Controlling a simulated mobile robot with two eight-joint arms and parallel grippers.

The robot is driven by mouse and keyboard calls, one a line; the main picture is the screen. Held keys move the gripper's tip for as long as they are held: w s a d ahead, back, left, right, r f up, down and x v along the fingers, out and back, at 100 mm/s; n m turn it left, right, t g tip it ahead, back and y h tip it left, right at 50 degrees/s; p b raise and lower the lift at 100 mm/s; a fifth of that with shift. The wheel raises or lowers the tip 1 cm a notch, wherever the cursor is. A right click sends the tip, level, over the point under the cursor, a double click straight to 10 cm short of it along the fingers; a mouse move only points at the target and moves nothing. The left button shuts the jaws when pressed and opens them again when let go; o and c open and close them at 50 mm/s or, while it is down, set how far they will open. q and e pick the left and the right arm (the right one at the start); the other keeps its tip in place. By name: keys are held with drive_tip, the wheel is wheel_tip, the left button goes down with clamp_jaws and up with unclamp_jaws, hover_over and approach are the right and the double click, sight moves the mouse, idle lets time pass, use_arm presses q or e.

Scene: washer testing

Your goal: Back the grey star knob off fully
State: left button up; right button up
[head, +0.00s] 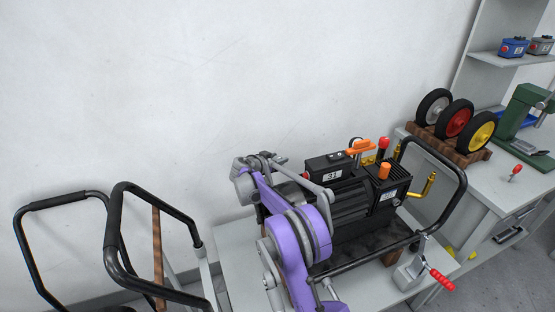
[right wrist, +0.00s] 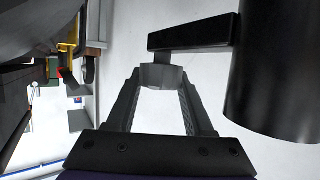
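In the right wrist view, the grey knob (right wrist: 163,76) sits between my right gripper's fingertips, just below a dark bracket (right wrist: 188,36). The fingers of my right gripper (right wrist: 162,85) meet it on both sides, and the gripper looks shut on it. Only part of the knob's rim shows; its star lobes cannot be made out. In the head view, my right gripper (head: 262,160) is at the left end of the black washer machine (head: 350,207), with my purple arm in front. The knob cannot be made out there. My left gripper is out of view.
A thick black cylinder (right wrist: 270,75) stands close to the right finger in the wrist view. A black tubular frame (head: 460,180) rises at the machine's right. Another handle frame (head: 112,240) stands at left. Wheels in a wooden rack (head: 450,146) sit on the right bench.

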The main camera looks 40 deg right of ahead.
clamp_jaws()
drive_tip(key=shift+f+n+t+y+b, duration=0.1)
drive_tip(key=shift+n+t+y+b, duration=0.4)
drive_tip(key=shift+n+t, duration=0.5)
drive_tip(key=shift+n+t+y, duration=0.4)
drive_tip(key=shift+n+t, duration=0.2)
drive_tip(key=shift+t, duration=0.1)
drive_tip(key=o, duration=0.9)
unclamp_jaws()
drive_tip(key=shift+a, duration=0.15)
drive_tip(key=v, duration=1)
drive_tip(key=shift+s+a+r+b, duration=0.15)
drive_tip(key=shift+a+r+b, duration=0.05)
drive_tip(key=shift+r+b, duration=0.1)
